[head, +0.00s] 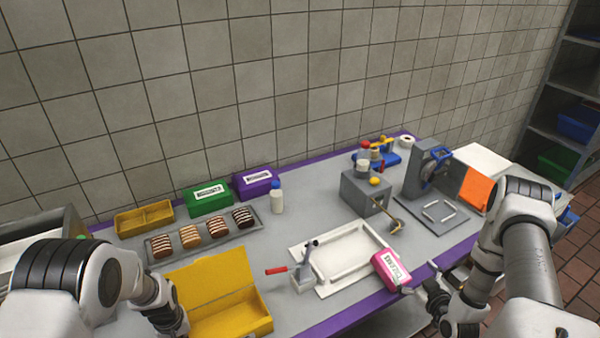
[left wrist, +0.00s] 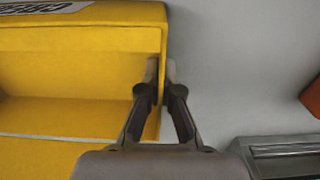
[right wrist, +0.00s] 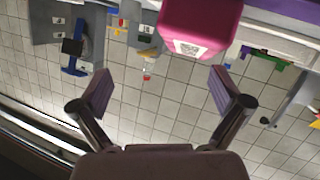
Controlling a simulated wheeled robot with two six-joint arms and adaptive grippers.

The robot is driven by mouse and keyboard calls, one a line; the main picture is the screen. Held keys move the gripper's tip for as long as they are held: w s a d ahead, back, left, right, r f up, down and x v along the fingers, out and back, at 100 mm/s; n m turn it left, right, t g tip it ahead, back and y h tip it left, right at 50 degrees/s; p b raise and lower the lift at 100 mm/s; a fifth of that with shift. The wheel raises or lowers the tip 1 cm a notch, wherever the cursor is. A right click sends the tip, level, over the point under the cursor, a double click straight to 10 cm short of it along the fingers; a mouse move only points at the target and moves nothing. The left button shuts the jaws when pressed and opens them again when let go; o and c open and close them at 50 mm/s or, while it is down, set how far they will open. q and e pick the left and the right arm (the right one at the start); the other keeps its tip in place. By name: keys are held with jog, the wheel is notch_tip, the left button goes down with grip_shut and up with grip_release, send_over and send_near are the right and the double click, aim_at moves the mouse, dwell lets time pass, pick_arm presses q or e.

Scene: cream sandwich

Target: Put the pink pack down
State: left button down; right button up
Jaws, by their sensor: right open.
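The pink pack (head: 391,268) rests tilted at the front right corner of the white tray (head: 303,250), near the table's purple front edge. It also shows at the top of the right wrist view (right wrist: 198,28). My right gripper (head: 420,290) is open and empty, just to the right of the pack. Its fingers (right wrist: 165,90) are spread wide, with the pack beyond them. My left gripper (left wrist: 161,72) is closed on the side wall of the open yellow box (left wrist: 75,75); in the head view the box (head: 238,316) stands at the front left.
A tray of striped cream sandwiches (head: 190,235), a green box (head: 208,197), a purple box (head: 256,182) and a white bottle (head: 277,198) stand at the back left. A red-handled tool (head: 303,275) is left of the white tray. Grey machines (head: 367,193) stand behind it.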

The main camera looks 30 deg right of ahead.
aim_at(376, 257)
jog(key=w, duration=0.1)
jog(key=w+g, duration=0.1)
jog(key=w, duration=0.1)
jog(key=w+a+r+g, duration=0.1)
jog(key=shift+w, duration=0.35)
jog(key=w+a+y, duration=0.1)
jog(key=w, duration=0.1)
jog(key=w+a+g+y, duration=0.2)
jog(key=w, duration=0.1)
jog(key=shift+w+a+f, duration=0.15)
jog(key=shift+w+a, duration=0.2)
jog(key=r+g+y, duration=0.1)
jog(key=w+a+r+g+y, duration=0.1)
jog(key=g, duration=0.1)
jog(key=w+a+r+g, duration=0.1)
jog(key=shift+r+g+y, duration=0.15)
jog(key=shift+g+y, duration=0.25)
jog(key=s+d+g, duration=0.1)
jog(key=s, duration=0.1)
jog(key=s+d+r+g, duration=0.1)
jog(key=d+g, duration=0.1)
jog(key=s+d+r+g+h, duration=0.1)
jog(key=s+d, duration=0.1)
jog(key=shift+s+r+g, duration=0.1)
jog(key=shift+s+g, duration=0.2)
jog(key=shift+g, duration=0.1)
notch_tip(376, 257, down, 12)
jog(key=shift+s+d+r, duration=0.1)
jog(key=c, duration=1.4)
notch_tip(376, 257, up, 10)
